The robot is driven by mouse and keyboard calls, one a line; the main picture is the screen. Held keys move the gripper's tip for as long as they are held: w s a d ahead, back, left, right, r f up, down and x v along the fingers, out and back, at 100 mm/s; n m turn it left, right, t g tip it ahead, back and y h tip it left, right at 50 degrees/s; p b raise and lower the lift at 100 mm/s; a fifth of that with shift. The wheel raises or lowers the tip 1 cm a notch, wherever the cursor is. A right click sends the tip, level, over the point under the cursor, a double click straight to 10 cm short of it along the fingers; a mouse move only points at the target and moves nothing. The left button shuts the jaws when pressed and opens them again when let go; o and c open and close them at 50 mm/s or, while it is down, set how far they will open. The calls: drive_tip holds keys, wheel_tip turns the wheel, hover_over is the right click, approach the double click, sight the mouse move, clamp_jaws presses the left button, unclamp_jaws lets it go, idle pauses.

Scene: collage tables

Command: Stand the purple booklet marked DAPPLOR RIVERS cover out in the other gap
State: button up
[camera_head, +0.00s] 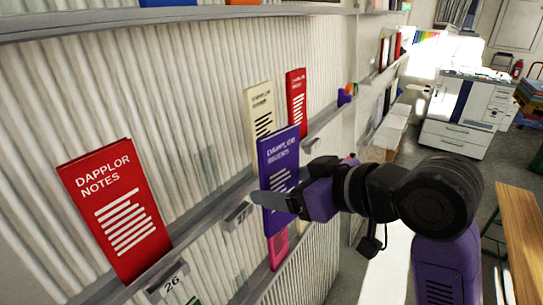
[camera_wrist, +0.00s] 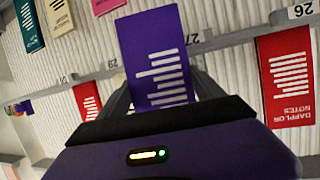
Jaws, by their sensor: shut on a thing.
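The purple DAPPLOR RIVERS booklet (camera_head: 279,150) is upright with its printed cover facing out from the ribbed rack. My gripper (camera_head: 272,203) is shut on its lower part. In the wrist view the booklet (camera_wrist: 154,55) shows upside down between the two fingers (camera_wrist: 163,98). It is in front of the shelf rail near tag 27 (camera_wrist: 190,38). I cannot tell whether its bottom edge rests on the rail. A bare stretch of rail (camera_head: 207,237) lies between it and the red DAPPLOR NOTES booklet (camera_head: 115,210), which also shows in the wrist view (camera_wrist: 287,80).
A cream booklet (camera_head: 259,112) and a red booklet (camera_head: 296,103) stand behind and right of the purple one. A pink booklet (camera_head: 279,248) is below. Tag 26 (camera_head: 168,285) is under DAPPLOR NOTES. A wooden table (camera_head: 522,235) and a white copier (camera_head: 465,112) are at right.

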sight(204, 155)
drive_tip(key=s+r, duration=0.1)
drive_tip(key=r, duration=0.1)
drive_tip(key=s+a+r+n+g+y, duration=0.1)
drive_tip(key=r, duration=0.1)
drive_tip(key=s+a+r+n+p, duration=0.1)
drive_tip(key=s+r, duration=0.1)
drive_tip(key=shift+a+r+g, duration=0.15)
drive_tip(key=shift+r+g, duration=0.05)
drive_tip(key=shift+g, duration=0.1)
drive_tip(key=shift+s+a+r+y, duration=0.2)
drive_tip(key=shift+s+r+y, duration=0.05)
drive_tip(key=shift+s+y, duration=0.1)
drive_tip(key=shift+w+a+f+b, duration=0.15)
drive_tip(key=shift+w+a+b, duration=0.15)
drive_tip(key=shift+w+a, duration=0.85)
drive_tip(key=shift+w+a+f+b, duration=0.25)
drive_tip(key=shift+w+a, duration=0.6)
drive_tip(key=shift+a, duration=0.55)
drive_tip(key=shift+w+a+f+b, duration=0.1)
drive_tip(key=shift+w+a+b, duration=0.25)
drive_tip(key=shift+w+a, duration=0.8)
drive_tip(key=shift+w+a+p, duration=0.25)
drive_tip(key=shift+w+a, duration=0.1)
drive_tip(key=shift+a, duration=0.25)
drive_tip(key=shift+w+a+p, duration=0.2)
drive_tip(key=shift+w+a, duration=0.15)
drive_tip(key=shift+a, duration=0.25)
drive_tip(key=shift+c, duration=0.7)
drive_tip(key=shift+a, duration=0.15)
drive_tip(key=shift+f, duration=0.35)
